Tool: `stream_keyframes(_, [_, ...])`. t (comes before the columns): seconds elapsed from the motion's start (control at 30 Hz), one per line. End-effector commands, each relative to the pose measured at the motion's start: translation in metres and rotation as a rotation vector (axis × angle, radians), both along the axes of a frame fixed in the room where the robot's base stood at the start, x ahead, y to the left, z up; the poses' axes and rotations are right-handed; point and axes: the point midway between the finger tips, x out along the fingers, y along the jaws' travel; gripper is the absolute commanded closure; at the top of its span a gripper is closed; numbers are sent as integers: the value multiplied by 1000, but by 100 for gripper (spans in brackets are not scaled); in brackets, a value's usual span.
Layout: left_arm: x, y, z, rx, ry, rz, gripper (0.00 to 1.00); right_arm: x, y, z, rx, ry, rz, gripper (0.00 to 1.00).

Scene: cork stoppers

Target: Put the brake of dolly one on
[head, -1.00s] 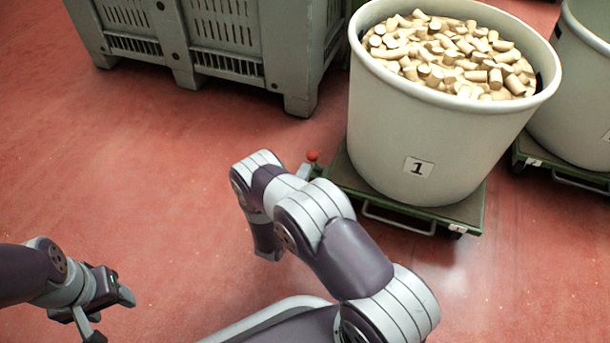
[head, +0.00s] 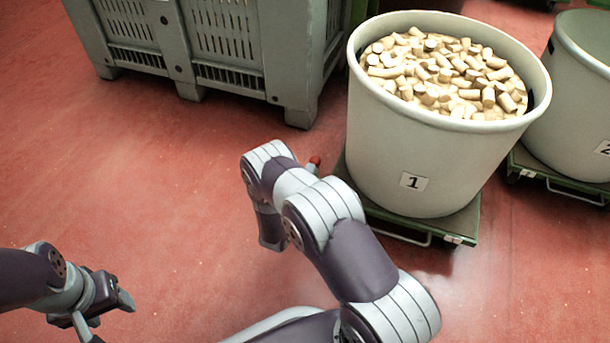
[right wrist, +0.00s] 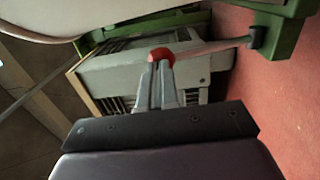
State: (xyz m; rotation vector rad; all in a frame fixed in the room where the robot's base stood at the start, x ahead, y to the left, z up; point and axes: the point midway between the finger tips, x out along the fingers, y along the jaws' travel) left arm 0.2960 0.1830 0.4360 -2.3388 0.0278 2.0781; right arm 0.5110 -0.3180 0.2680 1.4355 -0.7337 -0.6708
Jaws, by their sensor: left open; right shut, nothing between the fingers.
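Dolly one (head: 462,226) is a green platform under a big pale tub marked 1 (head: 380,150). Its brake lever has a red knob (head: 315,160), seen just past my right arm in the head view. In the right wrist view the red knob (right wrist: 161,55) sits at the end of a pale bar running right to a green bracket. My right gripper (right wrist: 160,70) is shut and empty, its fingertips at the knob; whether they touch it I cannot tell. My right arm hides that gripper in the head view. My left gripper (head: 108,300) is open and empty at lower left, away from the dolly.
The tub is full of cork stoppers (head: 450,75). A grey slatted crate (head: 225,50) stands on the floor at upper left. A second tub (head: 580,120) on another green dolly (head: 530,165) stands at right. The red floor (head: 140,180) at left is clear.

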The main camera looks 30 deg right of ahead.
Motion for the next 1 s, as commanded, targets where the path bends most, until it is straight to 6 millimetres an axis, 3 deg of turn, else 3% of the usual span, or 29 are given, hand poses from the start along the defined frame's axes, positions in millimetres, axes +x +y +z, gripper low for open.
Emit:
stream_keyframes(0.03, [0, 0, 22, 0, 0, 0, 43, 4, -5, 17, 30, 21, -4, 100])
stream_keyframes(0.1, [0, 0, 36, 0, 0, 0, 43, 9, -12, 22, 79, 63, -3, 100])
stream_keyframes(0.4, [0, 0, 77, 0, 0, 0, 43, 35, -42, 29, 287, 239, -3, 100])
stream_keyframes(0.73, [0, 0, 88, 0, 0, 0, 43, 58, -68, 24, 457, 386, -1, 100])
stream_keyframes(1.0, [0, 0, 88, 0, 0, 0, 43, 67, -79, 20, 452, 385, -1, 100])
